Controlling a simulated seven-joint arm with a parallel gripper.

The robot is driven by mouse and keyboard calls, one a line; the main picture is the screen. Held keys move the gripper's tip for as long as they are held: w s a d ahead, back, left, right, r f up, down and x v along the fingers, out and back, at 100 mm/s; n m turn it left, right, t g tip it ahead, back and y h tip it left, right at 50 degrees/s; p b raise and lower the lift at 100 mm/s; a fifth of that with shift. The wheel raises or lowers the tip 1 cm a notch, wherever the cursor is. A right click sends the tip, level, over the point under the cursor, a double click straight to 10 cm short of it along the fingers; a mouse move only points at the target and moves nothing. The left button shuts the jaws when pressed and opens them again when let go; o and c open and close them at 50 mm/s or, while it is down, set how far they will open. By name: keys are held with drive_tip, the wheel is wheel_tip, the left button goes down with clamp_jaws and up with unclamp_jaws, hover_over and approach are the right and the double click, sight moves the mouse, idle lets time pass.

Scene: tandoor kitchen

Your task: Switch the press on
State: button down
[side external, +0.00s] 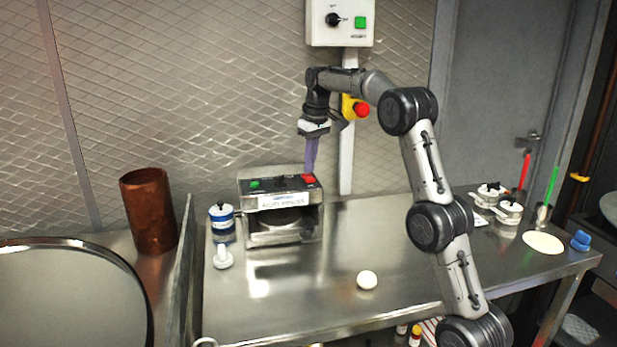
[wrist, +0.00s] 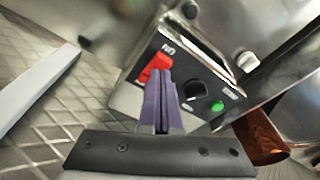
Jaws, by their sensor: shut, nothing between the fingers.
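The press (side external: 283,215) is a metal box with a dark sloped top panel, standing on the steel table. Its panel carries a green button (side external: 255,184), a black knob in the middle and a red switch (side external: 308,179) at the right end. My gripper (side external: 310,170) points down with its purple fingers shut and empty, tips just above the red switch. In the wrist view, the fingertips (wrist: 164,74) overlap the edge of the red switch (wrist: 154,66), beside the black knob (wrist: 198,90) and green button (wrist: 217,105). I cannot tell whether they touch the switch.
A control box (side external: 341,22) and a red emergency button (side external: 362,109) are on the wall post. A blue-and-white tin (side external: 222,218) and a white stamp-like piece (side external: 223,258) stand left of the press. A white ball (side external: 367,280) lies on the otherwise clear middle table.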

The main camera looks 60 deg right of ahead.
sight(310, 177)
drive_tip(key=shift+f, duration=0.9)
idle(0.4)
drive_tip(key=shift+r, duration=3.5)
